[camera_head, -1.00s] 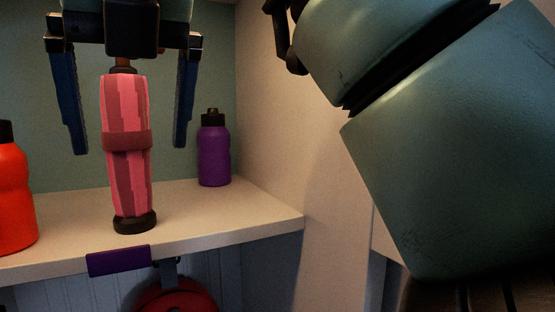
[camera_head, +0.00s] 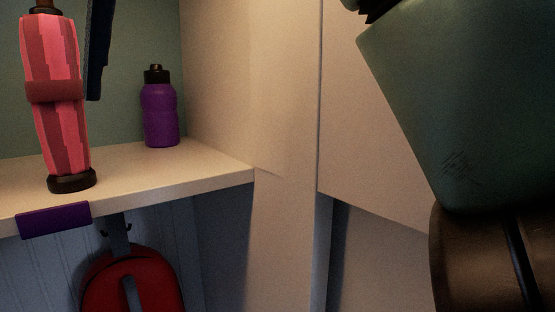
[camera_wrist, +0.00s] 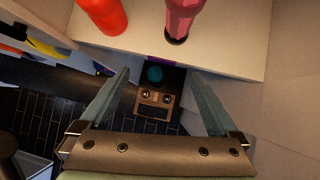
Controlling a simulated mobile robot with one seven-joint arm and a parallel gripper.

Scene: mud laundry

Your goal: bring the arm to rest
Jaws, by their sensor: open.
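My gripper (camera_wrist: 160,74) is open and empty in the wrist view, its two fingers spread apart. In the head view only one dark blue finger (camera_head: 98,50) shows, at the top left beside the pink striped bottle; the rest is cut off by the frame. The pink bottle (camera_head: 62,135) stands upright on the shelf. It also shows in the wrist view (camera_wrist: 183,20), beyond the fingertips and apart from them. My green arm links fill the right of the head view.
A purple bottle (camera_head: 160,115) stands farther back on the shelf (camera_head: 205,178). A purple label (camera_head: 54,219) is on the shelf's front edge, with a red bag (camera_head: 160,285) hanging below. An orange-red bottle (camera_wrist: 103,14) shows in the wrist view. A pale panel (camera_head: 285,150) stands right of the shelf.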

